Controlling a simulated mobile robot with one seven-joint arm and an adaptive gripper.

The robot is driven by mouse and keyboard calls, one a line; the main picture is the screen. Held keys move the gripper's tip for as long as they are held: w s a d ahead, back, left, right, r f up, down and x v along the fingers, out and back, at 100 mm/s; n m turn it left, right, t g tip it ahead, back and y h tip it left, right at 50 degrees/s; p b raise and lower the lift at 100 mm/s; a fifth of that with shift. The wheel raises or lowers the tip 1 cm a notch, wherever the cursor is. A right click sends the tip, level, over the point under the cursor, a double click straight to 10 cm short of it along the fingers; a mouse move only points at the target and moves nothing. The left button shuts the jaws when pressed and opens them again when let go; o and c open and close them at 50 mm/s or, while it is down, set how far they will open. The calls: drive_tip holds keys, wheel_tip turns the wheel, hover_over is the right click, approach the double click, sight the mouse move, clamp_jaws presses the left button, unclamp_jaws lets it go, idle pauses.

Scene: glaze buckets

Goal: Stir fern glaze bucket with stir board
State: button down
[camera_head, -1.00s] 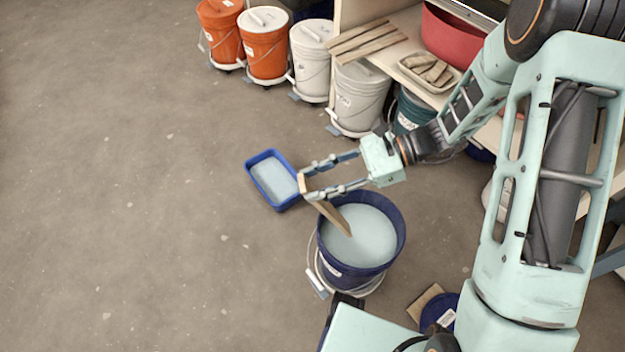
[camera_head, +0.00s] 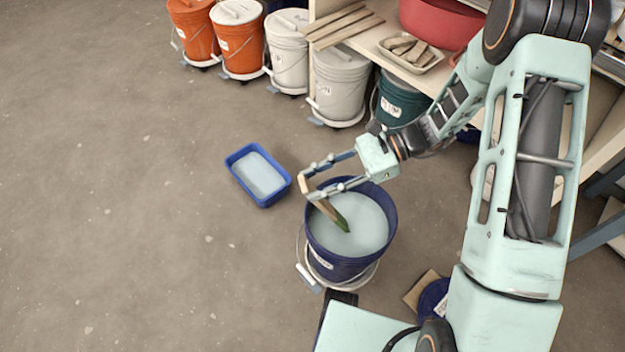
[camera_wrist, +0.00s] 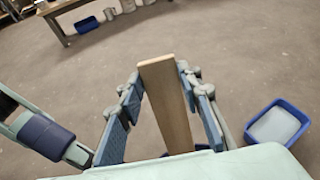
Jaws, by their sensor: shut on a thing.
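The stir board (camera_head: 325,208) is a flat pale wooden strip. My gripper (camera_head: 308,183) is shut on its upper end, with a finger on either side; the wrist view also shows the board (camera_wrist: 168,105) between the fingers. The board slants down into an open dark blue bucket (camera_head: 340,268). Its lower part looks dark green, and its tip is hidden in the pale blue liquid (camera_head: 362,228). The bucket stands upright on a pale wheeled base. I cannot read its label, so I cannot tell whether it is the fern one.
A blue tray (camera_head: 235,160) of pale liquid lies left of the bucket. Orange buckets (camera_head: 240,48), white buckets (camera_head: 340,85) and a dark green bucket (camera_head: 398,102) line the shelf side. A blue lid (camera_head: 432,296) lies at lower right. The floor at left is clear.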

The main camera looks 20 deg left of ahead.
sight(323, 201)
drive_tip(key=shift+w+d+f+b, duration=0.5)
drive_tip(key=shift+f+b, duration=0.5)
drive_tip(key=shift+f, duration=0.6)
drive_tip(key=shift+w+d+f+b, duration=0.45)
drive_tip(key=shift+f+b, duration=0.6)
drive_tip(key=shift+f, duration=0.5)
drive_tip(key=shift+w+d+f+b, duration=0.5)
drive_tip(key=shift+f+b, duration=0.5)
drive_tip(key=shift+f, duration=0.6)
